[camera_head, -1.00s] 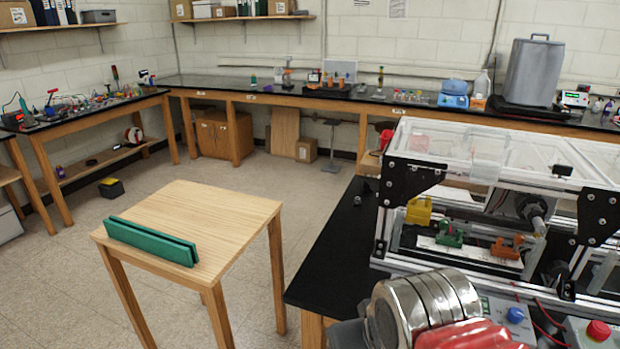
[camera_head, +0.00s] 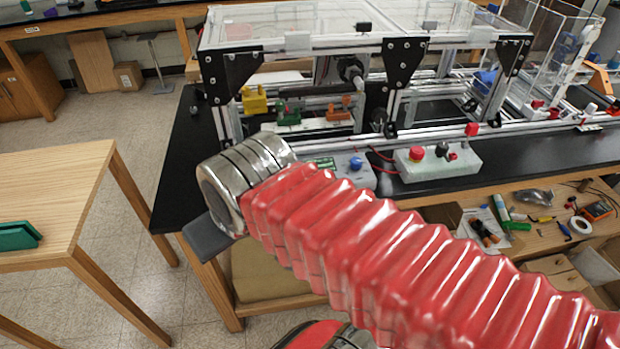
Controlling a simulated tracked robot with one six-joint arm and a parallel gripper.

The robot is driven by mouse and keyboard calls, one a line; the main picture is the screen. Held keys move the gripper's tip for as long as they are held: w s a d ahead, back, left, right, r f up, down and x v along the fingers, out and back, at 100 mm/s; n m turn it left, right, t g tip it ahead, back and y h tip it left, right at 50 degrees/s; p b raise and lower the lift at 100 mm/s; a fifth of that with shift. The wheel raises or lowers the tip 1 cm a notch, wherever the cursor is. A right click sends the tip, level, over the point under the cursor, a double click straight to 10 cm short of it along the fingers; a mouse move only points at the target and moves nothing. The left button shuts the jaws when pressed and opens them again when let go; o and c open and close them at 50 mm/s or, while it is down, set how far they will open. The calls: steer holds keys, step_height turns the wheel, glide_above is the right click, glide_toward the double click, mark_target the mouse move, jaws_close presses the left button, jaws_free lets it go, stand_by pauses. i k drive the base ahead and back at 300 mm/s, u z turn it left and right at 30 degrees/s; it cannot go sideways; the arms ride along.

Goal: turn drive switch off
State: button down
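A white control box (camera_head: 440,165) sits on the black bench in front of the extrusion frame. It carries a red button (camera_head: 416,154), a dark knob (camera_head: 442,149) and a small red part at its right. A second box with a blue knob (camera_head: 356,163) and a green panel stands left of it, partly hidden by my arm. No label is readable, so I cannot tell which control is the drive switch or its position. My gripper (camera_head: 208,236) shows only as a dark grey piece beyond the silver wrist, left of both boxes; its fingers cannot be made out.
The extrusion frame (camera_head: 390,50) with clear panels stands behind the boxes. Red wires (camera_head: 384,160) run between the boxes. A wooden table (camera_head: 70,190) with a green object (camera_head: 18,236) is at left. A lower wooden shelf at right holds tools and tape (camera_head: 579,225).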

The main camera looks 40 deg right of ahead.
mark_target(442, 149)
steer(key=z, duration=1.95)
